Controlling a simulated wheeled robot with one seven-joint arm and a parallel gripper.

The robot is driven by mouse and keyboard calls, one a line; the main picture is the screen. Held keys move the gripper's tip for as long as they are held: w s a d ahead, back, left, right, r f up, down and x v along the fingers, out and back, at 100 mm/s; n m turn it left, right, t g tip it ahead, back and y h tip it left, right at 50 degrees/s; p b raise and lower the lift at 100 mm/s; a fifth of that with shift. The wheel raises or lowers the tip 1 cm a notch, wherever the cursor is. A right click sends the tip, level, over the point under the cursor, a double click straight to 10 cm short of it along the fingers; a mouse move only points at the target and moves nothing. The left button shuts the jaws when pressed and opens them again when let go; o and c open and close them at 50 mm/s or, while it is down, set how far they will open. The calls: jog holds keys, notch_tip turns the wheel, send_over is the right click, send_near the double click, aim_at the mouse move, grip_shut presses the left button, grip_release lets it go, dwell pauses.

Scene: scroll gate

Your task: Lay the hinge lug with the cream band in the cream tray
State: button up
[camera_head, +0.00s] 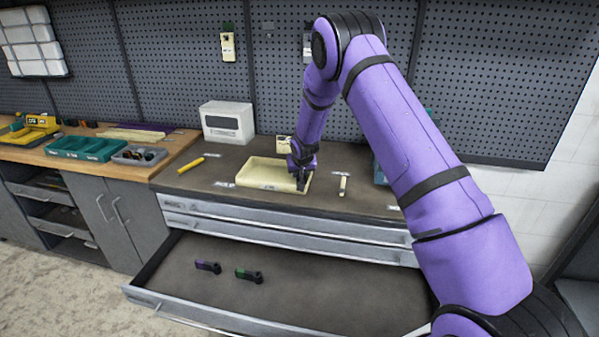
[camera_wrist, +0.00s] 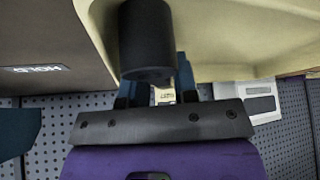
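The cream tray (camera_head: 262,181) sits on the dark top of the drawer cabinet, and its pale floor and wall (camera_wrist: 240,45) fill much of the wrist view. My gripper (camera_head: 301,180) points down at the tray's right end. In the wrist view it is closed around a dark cylindrical piece (camera_wrist: 147,40), which looks like the barrel of a hinge lug. No cream band shows on it; the rest is hidden. I cannot tell whether it touches the tray. Two other dark lugs lie in the open drawer, one with a purple band (camera_head: 208,267) and one with a green band (camera_head: 249,275).
A yellow tool (camera_head: 191,165) lies left of the tray and a small cream block (camera_head: 343,184) right of it. A white box (camera_head: 228,123) stands behind. The open drawer (camera_head: 320,300) juts out in front.

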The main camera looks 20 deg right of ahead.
jog(key=s+d+f+v, duration=0.1)
jog(key=s+f+v, duration=0.15)
jog(key=v, duration=1.85)
jog(key=s+d+f+v, duration=0.1)
jog(key=s+v, duration=0.2)
jog(key=v, duration=1.9)
jog(key=s+r+n, duration=0.1)
jog(key=s+r, duration=0.1)
jog(key=s, duration=1.1)
jog(key=s+a+r+n+y, duration=0.1)
jog(key=s+r, duration=0.1)
jog(key=s, duration=1.2)
jog(key=shift+s+a+g, duration=0.15)
jog(key=shift+a+g, duration=0.05)
jog(key=shift+g, duration=0.2)
jog(key=shift+c, duration=0.3)
